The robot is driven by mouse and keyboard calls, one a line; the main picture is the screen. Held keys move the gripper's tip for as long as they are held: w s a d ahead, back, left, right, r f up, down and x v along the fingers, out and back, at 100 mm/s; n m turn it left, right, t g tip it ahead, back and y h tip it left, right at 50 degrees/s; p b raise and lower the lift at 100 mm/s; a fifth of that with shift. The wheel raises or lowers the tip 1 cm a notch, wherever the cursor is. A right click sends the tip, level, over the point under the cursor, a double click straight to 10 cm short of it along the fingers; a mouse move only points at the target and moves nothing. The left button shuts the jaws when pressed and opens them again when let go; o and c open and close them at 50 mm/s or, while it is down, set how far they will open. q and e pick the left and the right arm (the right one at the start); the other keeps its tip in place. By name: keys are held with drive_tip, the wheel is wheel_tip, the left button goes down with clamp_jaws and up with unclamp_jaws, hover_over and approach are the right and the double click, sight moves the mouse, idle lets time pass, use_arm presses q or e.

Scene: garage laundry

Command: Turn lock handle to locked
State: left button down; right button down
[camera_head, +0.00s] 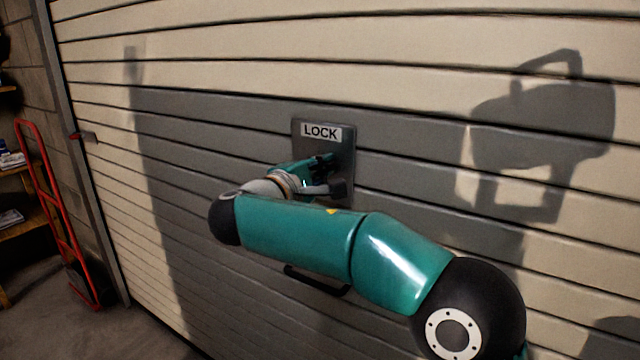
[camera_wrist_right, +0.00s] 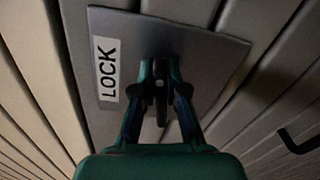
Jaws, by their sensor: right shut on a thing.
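The lock's grey metal plate (camera_head: 346,150) with its white LOCK label (camera_head: 321,132) is fixed to the garage door. My right gripper (camera_head: 328,174) is at the plate, below the label. In the right wrist view, my right gripper (camera_wrist_right: 161,92) is shut on the dark lock handle (camera_wrist_right: 161,100), with a finger on each side of it. The plate also shows in the right wrist view (camera_wrist_right: 212,65). The fingers hide much of the handle, so I cannot tell its exact angle. My left gripper is not in view.
The slatted garage door (camera_head: 420,60) fills most of the view. A black pull handle (camera_head: 317,283) is on the door below my right arm. A red hand truck (camera_head: 55,220) and shelves (camera_head: 20,222) stand at the far left.

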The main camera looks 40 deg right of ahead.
drive_tip(key=shift+d+f+m+b, duration=0.1)
drive_tip(key=shift+f+m+b, duration=0.05)
drive_tip(key=shift+m+b, duration=1.25)
drive_tip(key=c, duration=1.2)
unclamp_jaws()
drive_tip(key=shift+w+f, duration=0.1)
drive_tip(key=shift+a, duration=0.4)
drive_tip(key=v, duration=1.1)
drive_tip(key=shift+s, duration=0.2)
